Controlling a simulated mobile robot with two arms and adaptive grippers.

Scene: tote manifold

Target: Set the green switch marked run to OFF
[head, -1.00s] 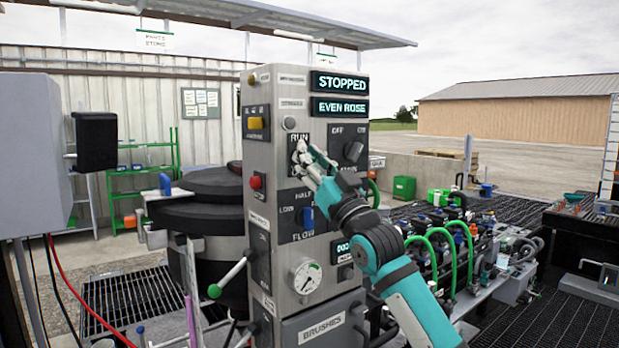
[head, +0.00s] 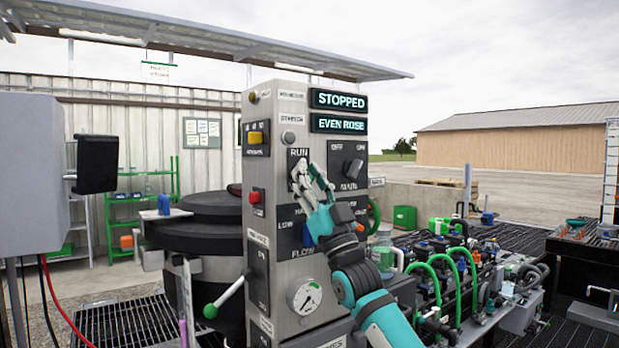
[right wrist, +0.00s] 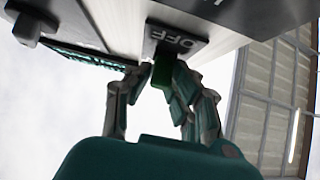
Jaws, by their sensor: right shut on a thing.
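The grey control panel (head: 272,215) stands in the middle of the head view. Its black RUN plate (head: 298,153) is on the front face, mostly covered by my right gripper (head: 304,170). In the right wrist view the green switch (right wrist: 163,72) sticks out from the plate beside the word OFF (right wrist: 172,40). My right gripper (right wrist: 155,80) has its fingers around the green switch and is shut on it. The switch's exact position is hidden in the head view. The upper display (head: 339,100) reads STOPPED. My left gripper is not in view.
A black rotary knob (head: 353,168) sits right of the RUN plate. Below are a blue flow knob (head: 308,235) and a gauge (head: 305,296). A red button (head: 256,197) and a green-tipped lever (head: 224,298) are on the left side. Green hoses (head: 445,262) lie to the right.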

